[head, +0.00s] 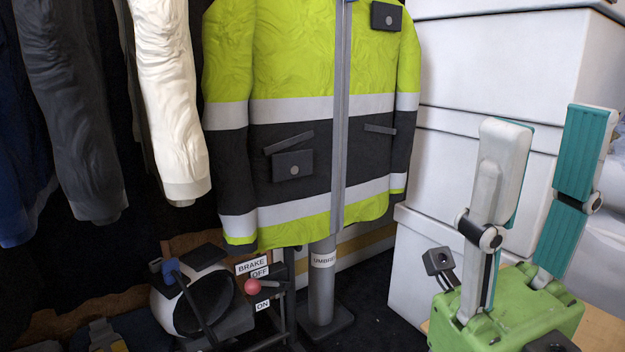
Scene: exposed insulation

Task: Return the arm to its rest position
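My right gripper (548,130) stands at the right side of the head view, with its green body low and its two grey-and-teal fingers pointing up. The fingers are spread apart with nothing between them, and the white boxes show behind. It appears clear of the boxes and of the hanging jacket. My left gripper is not in the view.
A yellow-green and dark reflective jacket (300,80) hangs in the middle. Stacked white boxes (480,85) stand behind my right gripper. Dark and white garments (172,90) hang at left. Below are a red-knobbed brake lever (252,286) and a grey post (321,285).

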